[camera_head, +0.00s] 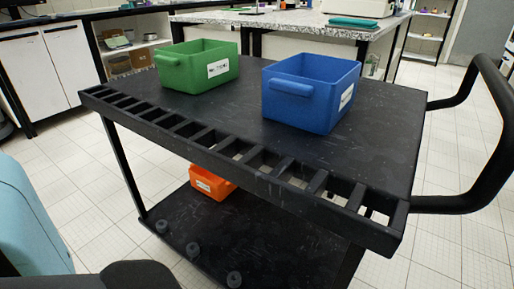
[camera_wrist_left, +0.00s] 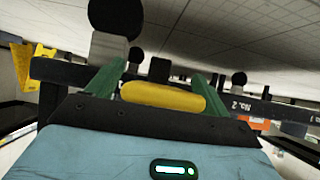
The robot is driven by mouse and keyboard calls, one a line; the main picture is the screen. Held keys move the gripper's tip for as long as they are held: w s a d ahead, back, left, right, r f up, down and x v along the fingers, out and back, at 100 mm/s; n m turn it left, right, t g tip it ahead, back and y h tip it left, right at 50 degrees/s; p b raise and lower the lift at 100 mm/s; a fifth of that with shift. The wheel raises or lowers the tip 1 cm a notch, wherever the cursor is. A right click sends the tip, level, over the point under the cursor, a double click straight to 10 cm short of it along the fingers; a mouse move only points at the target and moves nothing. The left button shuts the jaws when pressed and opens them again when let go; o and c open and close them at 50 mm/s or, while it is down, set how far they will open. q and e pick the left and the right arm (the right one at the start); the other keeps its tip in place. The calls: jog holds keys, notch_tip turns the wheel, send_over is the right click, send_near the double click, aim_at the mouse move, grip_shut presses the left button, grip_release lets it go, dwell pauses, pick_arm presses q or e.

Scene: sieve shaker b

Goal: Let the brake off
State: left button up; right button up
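A black cart (camera_head: 320,215) stands in front of me with a slotted front edge and a lower shelf. I cannot make out a brake on it in the head view. In the left wrist view my left gripper (camera_wrist_left: 159,70) has two green fingers, wide apart. A yellow rounded bar (camera_wrist_left: 162,96) lies across the gap near the base of the fingers; whether it touches them I cannot tell. Beyond it are a black beam marked "No. 2" (camera_wrist_left: 258,108) and several dark round knobs. My right gripper is in neither view.
A green bin (camera_head: 195,75) and a blue bin (camera_head: 300,105) stand on the cart top. An orange bin (camera_head: 208,183) and dark knobs (camera_head: 192,250) are on the lower shelf. A black push handle (camera_head: 490,150) juts out right. Benches stand behind.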

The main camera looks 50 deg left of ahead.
pick_arm(q)
jog(key=p+v, duration=0.4)
jog(key=v, duration=0.3)
jog(key=shift+s+r, duration=0.2)
jog(key=shift+s, duration=0.15)
jog(key=shift+d, duration=0.1)
dwell(0.4)
